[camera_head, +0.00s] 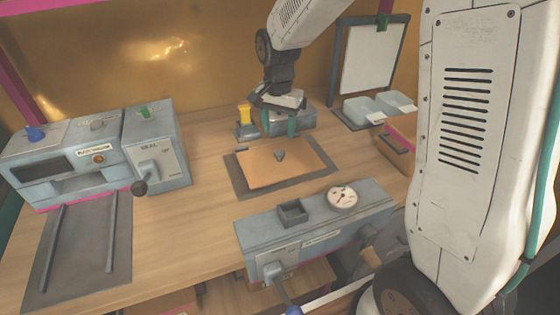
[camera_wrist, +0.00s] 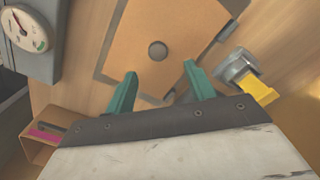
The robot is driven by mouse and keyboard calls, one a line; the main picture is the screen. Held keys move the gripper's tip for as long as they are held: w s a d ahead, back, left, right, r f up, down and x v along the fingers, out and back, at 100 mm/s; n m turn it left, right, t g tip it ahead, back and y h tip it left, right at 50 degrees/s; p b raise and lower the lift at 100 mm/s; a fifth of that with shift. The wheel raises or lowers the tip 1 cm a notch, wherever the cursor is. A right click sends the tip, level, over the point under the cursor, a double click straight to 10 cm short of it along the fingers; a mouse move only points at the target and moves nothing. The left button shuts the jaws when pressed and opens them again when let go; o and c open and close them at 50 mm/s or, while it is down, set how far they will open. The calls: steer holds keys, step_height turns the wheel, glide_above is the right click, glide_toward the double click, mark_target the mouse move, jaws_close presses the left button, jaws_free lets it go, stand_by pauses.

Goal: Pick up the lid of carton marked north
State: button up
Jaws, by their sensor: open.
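No marking reading north is legible in either view, so I cannot tell which thing is that carton's lid. My gripper (camera_head: 279,123) is above the table, toward the panel's far edge. Its green fingers are apart with nothing between them; in the wrist view the gripper (camera_wrist: 160,87) points toward the knob, not touching it.
A small open brown box (camera_head: 396,150) with a dark bar stands right of the panel. A grey device with a dial (camera_head: 342,197) stands in front. A sealing machine (camera_head: 155,150) stands left. A yellow-topped fixture (camera_head: 245,115) is close behind my gripper.

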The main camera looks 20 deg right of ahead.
mark_target(279, 152)
step_height(279, 152, down, 8)
steer(key=shift+s+d+r, duration=0.15)
steer(key=shift+r, duration=0.05)
steer(key=c, duration=1)
